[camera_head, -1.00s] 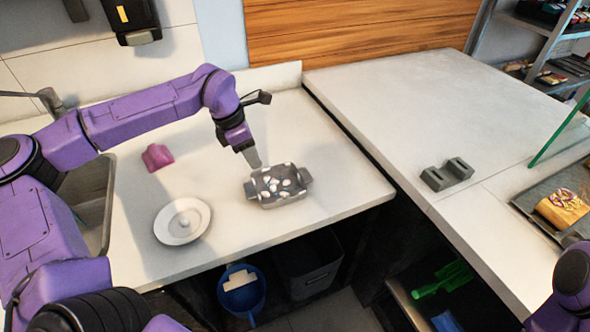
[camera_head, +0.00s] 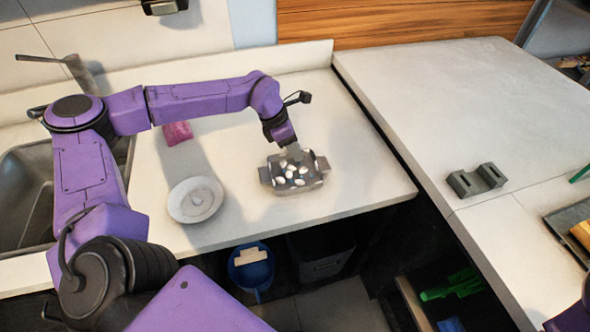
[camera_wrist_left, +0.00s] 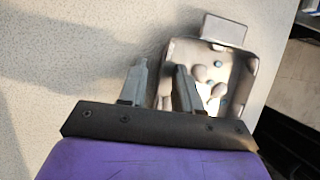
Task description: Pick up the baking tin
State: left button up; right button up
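The baking tin (camera_head: 268,178) is a small grey metal tin with a flat handle at each end and several pale round pieces inside. It sits on the white counter near its front right corner. It also shows in the left wrist view (camera_wrist_left: 226,30). My left gripper (camera_head: 293,150) is at the tin's back edge, pointing down. In the left wrist view the left gripper (camera_wrist_left: 160,68) has its two fingers apart, with one finger over the tin and the other left of it. I cannot tell whether they touch it. My right gripper is not in view.
A white plate (camera_head: 208,212) and a pink sponge-like item (camera_head: 178,133) lie left of the tin. A sink (camera_head: 22,190) is at the far left. A grey block (camera_head: 476,181) stands on the right counter. A blue bucket (camera_head: 262,274) is below the front edge.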

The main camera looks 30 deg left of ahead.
pick_arm(q)
jog(key=shift+s+r, duration=0.1)
jog(key=shift+s, duration=0.1)
jog(key=shift+w+f, duration=0.15)
jog(key=shift+f, duration=0.15)
grip_shut()
